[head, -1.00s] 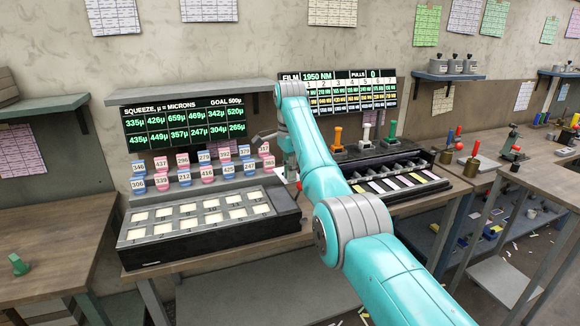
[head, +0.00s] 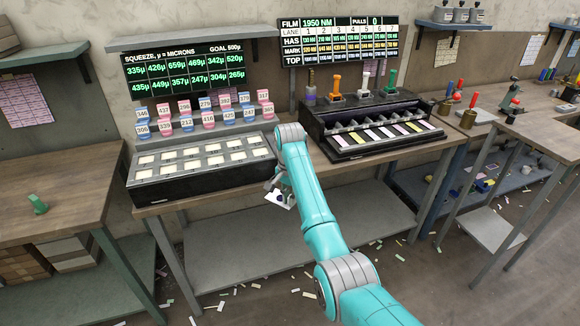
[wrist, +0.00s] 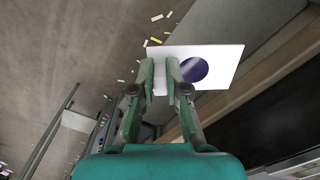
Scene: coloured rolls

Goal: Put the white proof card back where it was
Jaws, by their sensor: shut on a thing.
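The white proof card (wrist: 228,58) bears a dark blue-purple disc on its face. My gripper (wrist: 166,78) is shut on one end of the card in the wrist view, with the rest of it sticking out to the right of the fingers. In the head view the card (head: 281,200) hangs in my gripper (head: 278,186), in front of the workbench's front edge and below the level of its top. Part of the card is hidden by my arm. The spot where the card was earlier cannot be told.
A black machine (head: 372,135) with coloured strips and several levers stands at right. A grey lower shelf (head: 270,246) is under the bench.

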